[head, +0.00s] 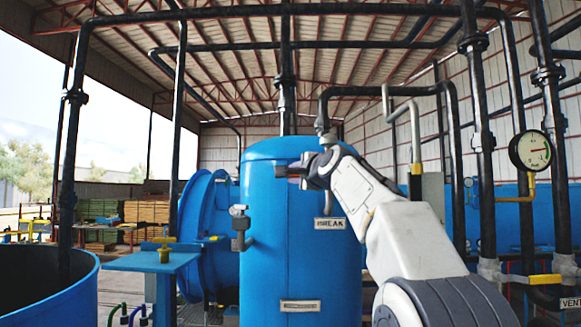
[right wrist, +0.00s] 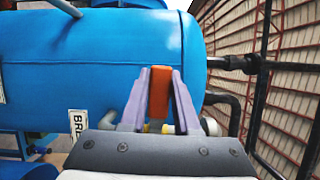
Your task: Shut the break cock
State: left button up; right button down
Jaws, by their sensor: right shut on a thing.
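The break cock's orange lever (right wrist: 159,92) stands between the two fingers of my right gripper (right wrist: 160,75) in the right wrist view. The fingers are shut on it. In the head view my right gripper (head: 290,171) is in front of the upper part of the blue vessel (head: 270,240), and the lever cannot be made out there. A white BREAK label (head: 330,223) is on the vessel, below my forearm. The cock's body is mostly hidden by my gripper and wrist. My left gripper is not in view.
Dark pipes (head: 465,150) run up and across at the right, near a round gauge (head: 530,150). A grey valve (head: 240,225) sticks out at the vessel's left. A blue table (head: 155,262) and an open blue tank (head: 85,290) stand further left.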

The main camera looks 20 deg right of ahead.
jog(key=shift+w+d+f+n, duration=0.1)
jog(key=shift+d+f+n, duration=0.05)
jog(key=shift+f+n, duration=0.2)
jog(key=shift+f, duration=0.1)
